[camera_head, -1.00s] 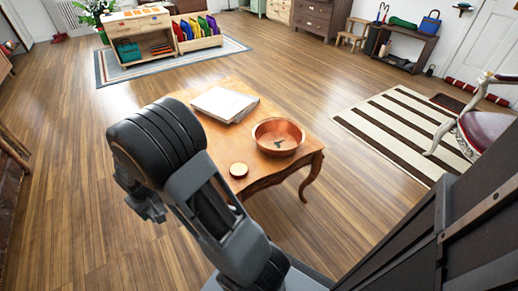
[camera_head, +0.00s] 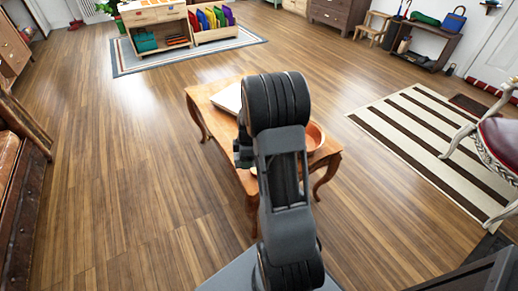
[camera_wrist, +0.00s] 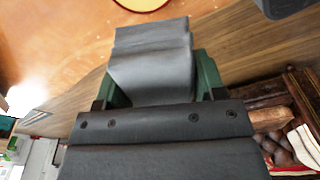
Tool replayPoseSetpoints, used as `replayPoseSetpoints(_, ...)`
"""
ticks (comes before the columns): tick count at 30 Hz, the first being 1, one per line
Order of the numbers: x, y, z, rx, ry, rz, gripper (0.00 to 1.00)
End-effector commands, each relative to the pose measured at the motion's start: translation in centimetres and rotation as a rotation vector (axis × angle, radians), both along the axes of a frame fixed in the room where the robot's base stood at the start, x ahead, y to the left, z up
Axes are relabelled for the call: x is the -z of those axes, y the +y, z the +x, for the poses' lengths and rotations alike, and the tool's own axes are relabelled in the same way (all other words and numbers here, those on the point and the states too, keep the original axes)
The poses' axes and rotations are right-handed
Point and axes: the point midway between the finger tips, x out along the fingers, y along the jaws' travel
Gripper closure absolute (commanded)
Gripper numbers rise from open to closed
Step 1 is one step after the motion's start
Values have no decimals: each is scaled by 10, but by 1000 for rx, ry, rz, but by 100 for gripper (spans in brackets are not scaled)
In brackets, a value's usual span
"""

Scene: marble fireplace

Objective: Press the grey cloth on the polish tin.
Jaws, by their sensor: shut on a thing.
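The grey cloth (camera_wrist: 150,70) is folded and hangs between the green fingers of my gripper (camera_wrist: 155,90) in the wrist view. My gripper is shut on it. The polish tin (camera_wrist: 143,4) shows at the top edge of the wrist view, a pale round top with a red rim, cut off by the frame. The cloth appears apart from it, with table top between. In the head view my arm covers most of the tin, and the gripper and cloth cannot be made out.
The wooden table (camera_head: 204,99) bears a white book or papers (camera_head: 229,97) and a copper bowl (camera_head: 315,137), partly behind my arm. A striped rug (camera_head: 432,134) lies to the right. A brown leather seat (camera_head: 12,190) stands at the left edge. The floor left of the table is clear.

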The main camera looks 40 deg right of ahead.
Motion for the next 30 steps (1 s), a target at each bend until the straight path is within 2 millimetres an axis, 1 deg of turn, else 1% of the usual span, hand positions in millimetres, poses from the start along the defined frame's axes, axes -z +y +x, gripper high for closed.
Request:
replayPoseSetpoints(1,-6,-11,-3,-57,-1,0,56)
replayPoseSetpoints(3,-9,-23,-8,-148,0,0,56)
replayPoseSetpoints(6,-12,-36,-13,-250,-1,0,56)
replayPoseSetpoints(9,-13,-44,-17,-320,-1,-1,56)
replayPoseSetpoints(12,-13,-48,-19,-362,-1,-1,56)
replayPoseSetpoints(17,-8,-50,-20,-380,-1,-1,56)
replayPoseSetpoints(23,6,-50,-20,-379,-1,-1,56)
replayPoseSetpoints(30,30,-49,-20,-378,0,0,56)
